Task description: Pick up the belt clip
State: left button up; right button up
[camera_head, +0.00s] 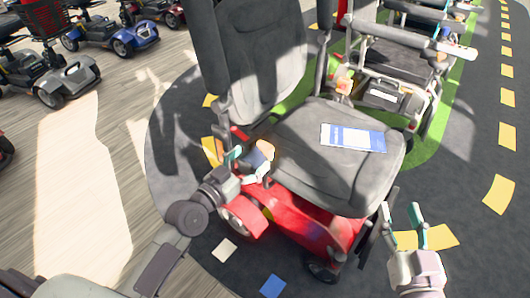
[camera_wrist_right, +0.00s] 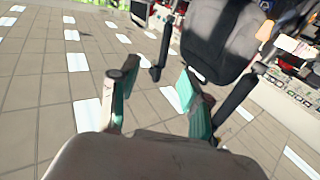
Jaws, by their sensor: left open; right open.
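I cannot make out for certain which thing is the belt clip. A small red piece (camera_head: 240,133) shows at the left side of the grey seat (camera_head: 300,165), and a small orange and blue thing (camera_head: 265,152) is by the seat's left edge. My left gripper (camera_head: 247,164) is open beside that orange and blue thing; whether they touch is unclear. My right gripper (camera_head: 403,208) is open and empty, right of the seat's front corner. Its two fingers also show apart in the right wrist view (camera_wrist_right: 155,80).
A blue and white card (camera_head: 353,137) lies on the seat of the red scooter (camera_head: 300,218). Another wheelchair-like seat (camera_head: 400,70) stands behind right. More scooters (camera_head: 110,35) stand at the far left. The wooden floor (camera_head: 75,160) at left is clear.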

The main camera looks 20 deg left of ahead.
aim_at(262, 150)
pick_arm(q)
jog(key=shift+w+d, duration=0.25)
jog(key=shift+w, duration=0.3)
jog(key=shift+b+x, duration=0.5)
jog(key=shift+x, duration=1.85)
jog(key=shift+d, duration=0.15)
jog(key=c, duration=1.3)
pick_arm(e)
jog(key=r+t, duration=0.1)
jog(key=r, duration=0.1)
jog(key=r+t, duration=0.1)
jog(key=shift+s+a+r+t+y, duration=0.2)
jog(key=shift+a+r+t+y, duration=0.1)
jog(key=shift+r+y, duration=0.1)
